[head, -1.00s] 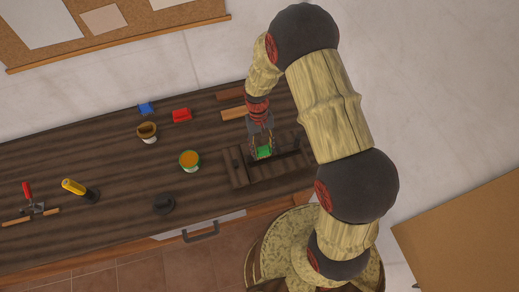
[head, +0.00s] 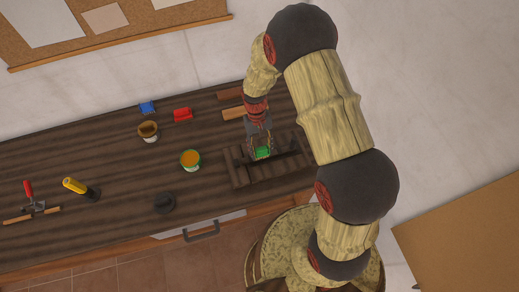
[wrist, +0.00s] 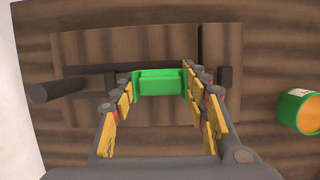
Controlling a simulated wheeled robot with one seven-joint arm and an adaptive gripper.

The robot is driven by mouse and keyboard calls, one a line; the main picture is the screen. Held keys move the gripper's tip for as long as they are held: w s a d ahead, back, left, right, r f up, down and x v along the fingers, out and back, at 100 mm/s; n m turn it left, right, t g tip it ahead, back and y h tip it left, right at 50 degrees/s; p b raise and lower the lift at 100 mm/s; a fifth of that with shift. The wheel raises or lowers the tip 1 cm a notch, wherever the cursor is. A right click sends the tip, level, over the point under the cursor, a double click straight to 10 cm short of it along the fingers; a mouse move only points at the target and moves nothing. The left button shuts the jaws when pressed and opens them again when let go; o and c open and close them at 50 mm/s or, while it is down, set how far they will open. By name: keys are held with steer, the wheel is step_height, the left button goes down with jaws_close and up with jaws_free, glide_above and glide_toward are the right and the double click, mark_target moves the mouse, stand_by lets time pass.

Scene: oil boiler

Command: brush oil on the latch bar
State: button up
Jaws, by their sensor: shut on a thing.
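My gripper (head: 260,150) is shut on a green brush (wrist: 160,82), which also shows in the head view (head: 263,153). Only its green body shows clearly; any bristles are hidden beneath. The dark latch bar (wrist: 68,86) runs across a wooden plank board (wrist: 100,115), with a round knob at its left end in the wrist view. The brush is over the middle of the bar's line and hides that part. I cannot tell whether it touches the bar. An open green can with orange-yellow contents (head: 190,160) stands left of the board, and at the right edge of the wrist view (wrist: 299,110).
A brown-rimmed cup (head: 148,132), a red block (head: 182,115) and a blue block (head: 147,107) stand further left on the bench. A yellow-handled tool (head: 75,186), a red-handled clamp (head: 30,192) and a dark round piece (head: 164,203) lie nearer the front. Wooden blocks (head: 233,113) lie behind the board.

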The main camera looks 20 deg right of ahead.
steer(key=shift+r, duration=0.15)
steer(key=shift+r+p, duration=2.15)
steer(key=shift+r, duration=1.3)
